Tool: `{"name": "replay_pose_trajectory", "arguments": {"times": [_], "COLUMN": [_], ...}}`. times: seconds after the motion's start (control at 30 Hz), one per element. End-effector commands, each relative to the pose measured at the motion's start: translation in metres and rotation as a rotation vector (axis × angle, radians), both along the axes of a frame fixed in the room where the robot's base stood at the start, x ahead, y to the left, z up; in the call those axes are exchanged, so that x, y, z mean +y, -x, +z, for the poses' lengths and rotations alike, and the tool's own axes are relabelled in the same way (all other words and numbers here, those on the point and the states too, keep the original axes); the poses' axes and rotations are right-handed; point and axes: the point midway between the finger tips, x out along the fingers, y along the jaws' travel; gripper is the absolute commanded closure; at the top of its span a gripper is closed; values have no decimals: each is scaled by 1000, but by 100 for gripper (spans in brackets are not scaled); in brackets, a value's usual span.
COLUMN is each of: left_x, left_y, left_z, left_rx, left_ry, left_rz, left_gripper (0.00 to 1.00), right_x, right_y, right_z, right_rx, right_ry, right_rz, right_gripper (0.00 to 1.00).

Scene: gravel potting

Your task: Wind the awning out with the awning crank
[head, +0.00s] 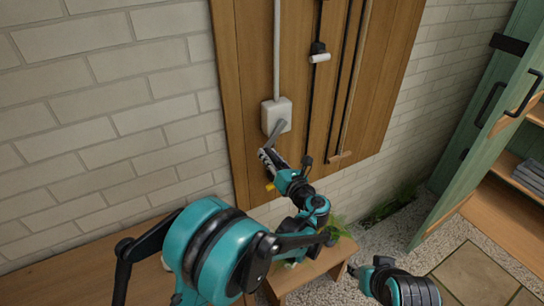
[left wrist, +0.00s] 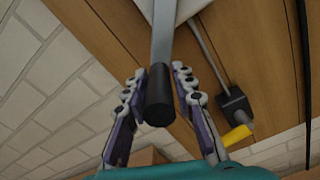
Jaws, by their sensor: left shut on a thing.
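The awning crank (head: 275,131) is a grey arm on a white box (head: 284,108) fixed to a wooden wall panel. In the left wrist view the crank's grey arm (left wrist: 163,35) comes down from the top and ends in a black grip (left wrist: 160,97). My left gripper (head: 268,160) is at the crank's lower end, and its fingers (left wrist: 157,100) stand on either side of the black grip, shut on it. The finger contact is partly hidden in the head view. The awning itself is not in view.
A black fitting with a yellow lever (left wrist: 238,135) sits on the panel close by my left gripper. A white-handled fitting (head: 320,58) and a wooden pole (head: 350,95) are to the right. A wooden bench (head: 85,272) stands below; a green cabinet (head: 490,125) stands open at right.

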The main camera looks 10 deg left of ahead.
Motion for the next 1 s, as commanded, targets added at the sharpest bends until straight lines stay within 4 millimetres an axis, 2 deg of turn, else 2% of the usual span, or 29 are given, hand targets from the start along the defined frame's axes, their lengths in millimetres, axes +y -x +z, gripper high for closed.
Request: {"name": "replay_pose_trajectory", "arguments": {"times": [0.4, 0.43, 0.47, 0.83, 1.0], "left_x": [1, 1, 1, -3, -18], "left_y": [-1, -1, -1, 2, 23], "left_z": [5, 5, 5, 3, 3], "left_rx": [-7, -7, -7, -4, -4], "left_ry": [-5, -5, -5, -3, -3], "left_rz": [1, 1, 0, -3, -6], "left_gripper": [100, 67, 59, 58, 58], "right_x": [0, 0, 0, 0, 0], "right_y": [0, 0, 0, 0, 0], "right_z": [1, 1, 1, 0, 0], "right_rx": [0, 0, 0, 0, 0], "right_ry": [0, 0, 0, 0, 0], "right_rz": [0, 0, 0, 0, 0], "right_gripper": [60, 60, 60, 60, 60]}}
